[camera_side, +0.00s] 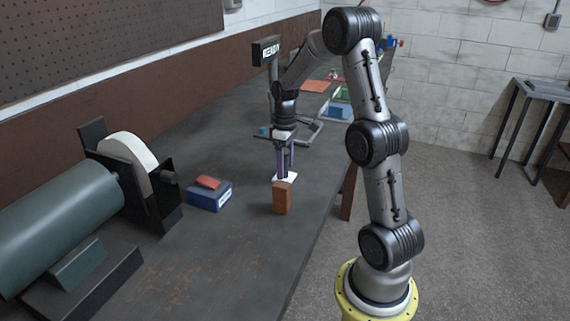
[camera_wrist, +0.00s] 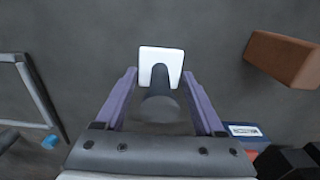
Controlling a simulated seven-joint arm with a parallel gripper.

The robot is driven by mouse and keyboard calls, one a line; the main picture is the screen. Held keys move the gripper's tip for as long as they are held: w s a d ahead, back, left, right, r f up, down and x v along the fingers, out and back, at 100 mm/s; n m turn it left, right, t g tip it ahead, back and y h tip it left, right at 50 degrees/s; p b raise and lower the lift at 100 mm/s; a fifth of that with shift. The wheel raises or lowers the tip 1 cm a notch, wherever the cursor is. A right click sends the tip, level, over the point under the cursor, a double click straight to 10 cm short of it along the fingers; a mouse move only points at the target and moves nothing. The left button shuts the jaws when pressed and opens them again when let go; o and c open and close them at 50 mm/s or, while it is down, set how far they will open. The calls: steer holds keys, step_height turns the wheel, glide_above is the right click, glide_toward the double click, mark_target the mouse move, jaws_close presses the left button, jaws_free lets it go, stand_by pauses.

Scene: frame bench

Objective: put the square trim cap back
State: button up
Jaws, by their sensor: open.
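A white square piece with a dark round stem, which looks like the trim cap (camera_wrist: 148,58), lies on the bench below my gripper. In the side view its white plate (camera_side: 290,178) shows at the fingertips, behind a brown block. My gripper (camera_wrist: 159,76) points down and is open. Its two purple fingers stand on either side of the stem with visible gaps. In the side view my gripper (camera_side: 284,170) is low over the bench. A grey tube frame (camera_wrist: 40,92) lies at the left in the wrist view; its open end is not clear.
The brown block (camera_side: 282,198) stands close in front of the fingers. A blue box (camera_side: 209,196) with a red piece on top is to the left. A grinder-like machine (camera_side: 128,165) fills the bench's left. Coloured trays (camera_side: 338,110) lie farther back.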

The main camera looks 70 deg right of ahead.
steer(key=shift+r, duration=0.1)
step_height(320, 180, up, 11)
steer(key=shift+a+r, duration=0.1)
steer(key=shift+r, duration=0.45)
steer(key=s+a+r+t, duration=0.2)
steer(key=s+a, duration=0.2)
steer(key=a, duration=0.6)
steer(key=s+a+r+t, duration=0.1)
steer(key=s+a+r, duration=0.25)
steer(key=a, duration=0.65)
steer(key=s+a+f+t, duration=0.2)
steer(key=s+a+f, duration=0.2)
steer(key=s, duration=0.3)
steer(key=shift+s+a+t, duration=0.2)
steer(key=shift+a+t, duration=0.1)
steer(key=shift+a, duration=0.55)
